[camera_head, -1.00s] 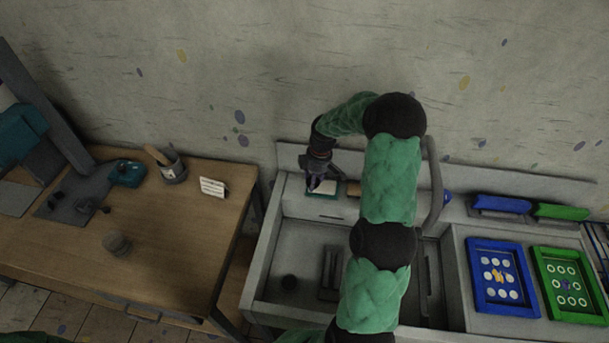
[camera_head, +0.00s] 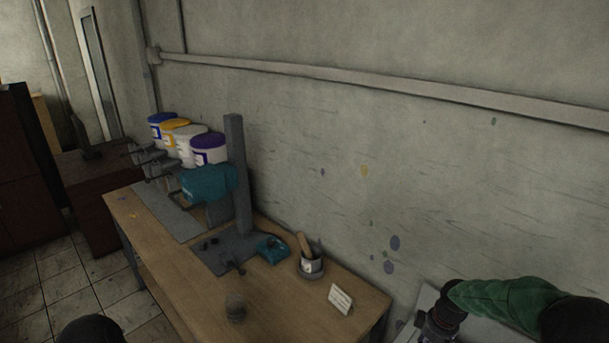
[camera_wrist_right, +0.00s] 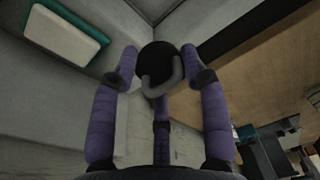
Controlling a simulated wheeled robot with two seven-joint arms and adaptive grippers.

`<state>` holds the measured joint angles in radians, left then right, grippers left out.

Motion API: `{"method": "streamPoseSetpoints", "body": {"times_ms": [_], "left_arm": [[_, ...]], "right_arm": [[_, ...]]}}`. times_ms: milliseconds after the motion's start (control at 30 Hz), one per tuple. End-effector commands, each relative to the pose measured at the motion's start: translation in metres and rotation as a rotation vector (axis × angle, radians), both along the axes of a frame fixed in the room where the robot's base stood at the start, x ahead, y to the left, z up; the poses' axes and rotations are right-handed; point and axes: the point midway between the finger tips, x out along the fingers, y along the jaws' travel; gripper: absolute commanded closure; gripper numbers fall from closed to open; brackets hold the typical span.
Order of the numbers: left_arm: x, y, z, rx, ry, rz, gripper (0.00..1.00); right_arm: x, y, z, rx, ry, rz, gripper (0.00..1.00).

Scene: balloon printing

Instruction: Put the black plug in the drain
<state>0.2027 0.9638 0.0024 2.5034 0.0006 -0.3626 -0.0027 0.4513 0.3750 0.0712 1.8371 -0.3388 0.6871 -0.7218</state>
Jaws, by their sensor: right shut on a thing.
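The black plug (camera_wrist_right: 157,57), a dark round piece with a grey loop handle, shows at the top middle of the right wrist view. My right gripper (camera_wrist_right: 160,76) is shut on it, with purple fingers on either side and a third finger below. The drain is not in view in either current picture. My left gripper is not in view.
A white block on a teal base (camera_wrist_right: 66,38) lies on the ledge in the right wrist view. The wooden table (camera_head: 275,306) carries a small pot (camera_head: 312,263), a white card (camera_head: 340,299) and a teal press (camera_head: 208,183). Paint buckets (camera_head: 190,142) stand behind.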

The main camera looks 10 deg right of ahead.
Motion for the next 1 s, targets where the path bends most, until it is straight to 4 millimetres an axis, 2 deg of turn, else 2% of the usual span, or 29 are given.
{"method": "streamPoseSetpoints", "body": {"times_ms": [33,300,600,800,1000], "left_arm": [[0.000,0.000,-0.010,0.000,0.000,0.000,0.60],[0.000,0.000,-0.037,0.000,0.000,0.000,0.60],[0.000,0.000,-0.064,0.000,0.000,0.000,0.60],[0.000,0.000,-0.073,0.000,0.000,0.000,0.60],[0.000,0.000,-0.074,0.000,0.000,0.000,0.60]], "right_arm": [[0.006,0.018,-0.007,0.000,0.002,-0.019,0.87],[0.027,0.099,-0.019,-0.006,0.010,-0.199,0.87],[0.033,0.182,-0.031,-0.017,-0.004,-0.392,0.87],[0.031,0.213,-0.034,-0.019,-0.015,-0.473,0.87],[0.031,0.221,-0.033,-0.020,-0.020,-0.501,0.87]]}}
